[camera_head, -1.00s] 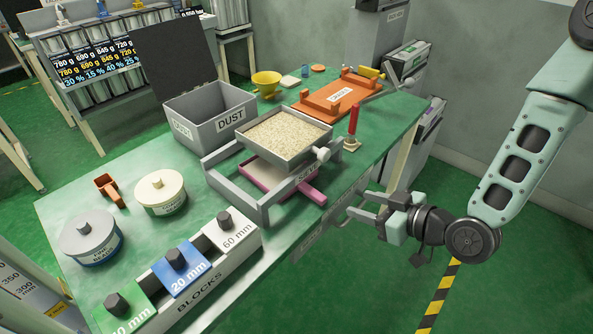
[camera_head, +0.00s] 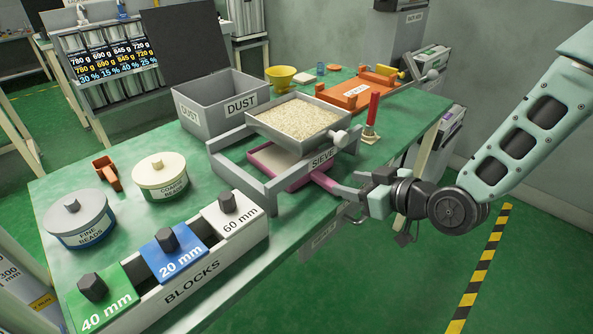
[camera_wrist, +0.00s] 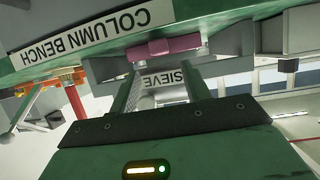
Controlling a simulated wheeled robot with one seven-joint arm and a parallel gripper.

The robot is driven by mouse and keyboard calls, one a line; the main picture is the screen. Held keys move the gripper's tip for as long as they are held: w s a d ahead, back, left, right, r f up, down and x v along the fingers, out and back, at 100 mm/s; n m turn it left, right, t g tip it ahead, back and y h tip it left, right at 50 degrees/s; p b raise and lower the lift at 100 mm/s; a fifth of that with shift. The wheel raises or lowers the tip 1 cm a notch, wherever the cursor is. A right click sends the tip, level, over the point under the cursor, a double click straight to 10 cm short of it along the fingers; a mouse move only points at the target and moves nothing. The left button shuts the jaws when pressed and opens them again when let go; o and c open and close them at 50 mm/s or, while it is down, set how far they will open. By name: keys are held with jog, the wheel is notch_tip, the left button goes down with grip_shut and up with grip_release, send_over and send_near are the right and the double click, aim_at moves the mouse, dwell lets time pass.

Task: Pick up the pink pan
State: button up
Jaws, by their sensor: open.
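The pink pan (camera_head: 281,172) sits low inside the grey sieve frame (camera_head: 238,172), under the sieve tray (camera_head: 297,122) of pale beads. Its pink handle (camera_head: 326,184) sticks out at the front right, towards my gripper. The handle also shows in the wrist view (camera_wrist: 162,47), upside down, near the SIEVE label. My gripper (camera_head: 345,188) is open, with its fingers pointing left at the handle end. In the head view the fingertips look close to the handle; I cannot tell whether they touch it. The pan's far part is hidden by the tray and frame.
A BLOCKS rack (camera_head: 193,262) and two lidded tubs, one for fine beads (camera_head: 78,222), are at the left. The floor beside the bench is clear.

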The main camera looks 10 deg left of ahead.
aim_at(327, 179)
jog(key=x, duration=0.8)
jog(key=shift+a+f, duration=0.35)
jog(key=shift+c, duration=0.4)
grip_shut()
